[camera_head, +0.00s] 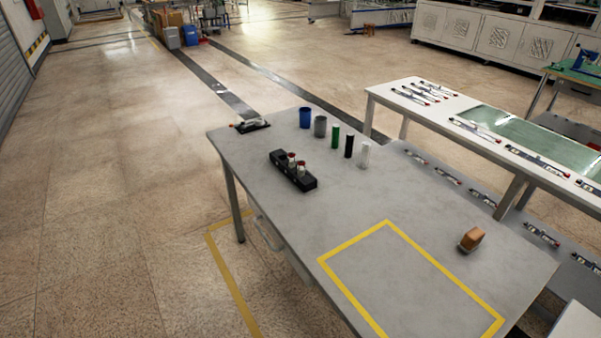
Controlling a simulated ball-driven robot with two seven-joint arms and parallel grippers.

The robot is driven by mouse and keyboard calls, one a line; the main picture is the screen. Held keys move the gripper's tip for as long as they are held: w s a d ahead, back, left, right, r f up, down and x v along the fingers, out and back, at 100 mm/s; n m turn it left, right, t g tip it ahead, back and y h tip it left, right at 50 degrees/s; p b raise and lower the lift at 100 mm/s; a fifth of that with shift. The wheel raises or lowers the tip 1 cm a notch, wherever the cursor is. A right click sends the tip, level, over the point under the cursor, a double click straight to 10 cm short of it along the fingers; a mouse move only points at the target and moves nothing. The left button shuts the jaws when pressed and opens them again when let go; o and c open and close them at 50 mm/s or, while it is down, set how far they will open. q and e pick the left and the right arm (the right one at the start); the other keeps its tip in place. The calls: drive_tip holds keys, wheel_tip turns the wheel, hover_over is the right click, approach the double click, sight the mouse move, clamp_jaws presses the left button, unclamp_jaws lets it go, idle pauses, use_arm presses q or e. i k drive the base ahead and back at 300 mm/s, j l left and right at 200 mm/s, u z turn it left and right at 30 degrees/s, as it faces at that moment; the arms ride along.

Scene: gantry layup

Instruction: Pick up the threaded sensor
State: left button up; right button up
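A grey table (270,225) stands in front of me. On it a black holder block (306,184) carries two small upright pieces with red and whitish parts (291,160) (300,168). These may be threaded sensors, but they are too small for me to see any thread. At the table's far left corner lies a dark flat item with an orange tip (252,126); I cannot tell what it is. Neither of my grippers is in view.
A row on the table holds a blue cup (305,117), grey cup (320,127), green cylinder (335,136), black cylinder (348,146) and clear cylinder (364,156). A brown block (472,238) sits right of a yellow taped outline (347,294), which is empty. A white bench (384,92) stands behind.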

sight(300, 164)
drive_tip(key=i+j+z, duration=0.15)
drive_tip(key=z, duration=0.8)
drive_tip(key=i+j+z, duration=0.2)
drive_tip(key=j+z, duration=0.25)
drive_tip(key=j, duration=0.4)
drive_tip(key=j+z, duration=0.4)
drive_tip(key=j, duration=0.45)
